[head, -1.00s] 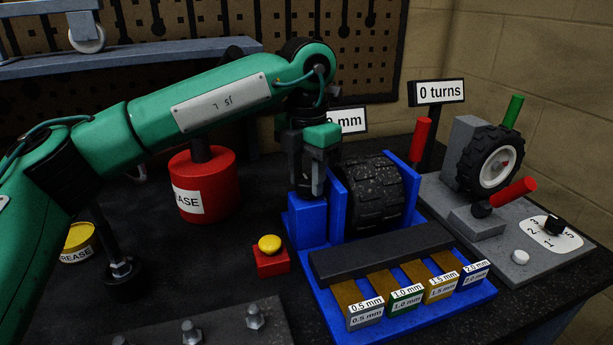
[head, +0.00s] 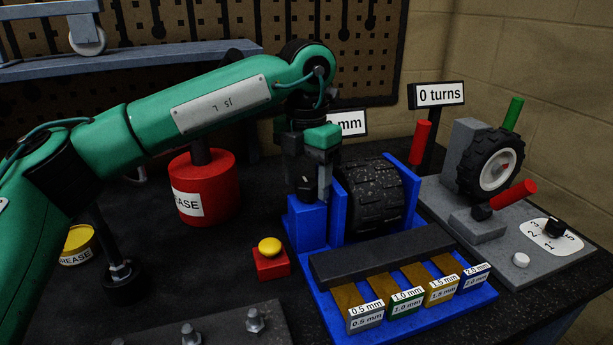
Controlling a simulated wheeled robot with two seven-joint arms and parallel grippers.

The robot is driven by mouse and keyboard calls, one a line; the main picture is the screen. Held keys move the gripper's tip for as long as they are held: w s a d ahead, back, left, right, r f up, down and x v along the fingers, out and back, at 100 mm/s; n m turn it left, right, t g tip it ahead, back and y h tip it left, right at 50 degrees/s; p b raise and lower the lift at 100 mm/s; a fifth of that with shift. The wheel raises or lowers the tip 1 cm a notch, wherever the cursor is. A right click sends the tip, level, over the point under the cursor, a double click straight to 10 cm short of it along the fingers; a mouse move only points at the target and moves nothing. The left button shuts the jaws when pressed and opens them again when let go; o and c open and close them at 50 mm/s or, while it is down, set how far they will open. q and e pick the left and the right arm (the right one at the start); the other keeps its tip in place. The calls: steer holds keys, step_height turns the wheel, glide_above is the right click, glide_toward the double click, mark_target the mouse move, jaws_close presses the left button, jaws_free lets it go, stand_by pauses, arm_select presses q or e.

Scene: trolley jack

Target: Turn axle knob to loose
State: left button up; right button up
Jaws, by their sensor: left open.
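A black ribbed wheel (head: 375,195) stands between the uprights of a blue stand (head: 340,205). My left gripper (head: 312,188) points down beside the left upright, above a blue block (head: 307,222) of the stand. Its jaws are open. A small dark part with a reddish mark shows between the fingers. It may be the axle knob, but the fingers cover most of it, and I cannot tell its setting or whether they touch it. My right gripper is not in view.
A red lever (head: 420,143) stands at the stand's right. A grey fixture (head: 475,225) with a second wheel (head: 490,165) and dial (head: 553,228) is further right. A yellow button (head: 269,245) and red grease can (head: 205,185) stand left. Labelled gauges (head: 365,315) lie in front.

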mark_target(306, 182)
arm_select(q)
step_height(306, 182, up, 14)
steer(key=p, duration=0.1)
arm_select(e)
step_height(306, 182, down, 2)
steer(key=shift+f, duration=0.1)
arm_select(q)
steer(key=shift+f, duration=0.1)
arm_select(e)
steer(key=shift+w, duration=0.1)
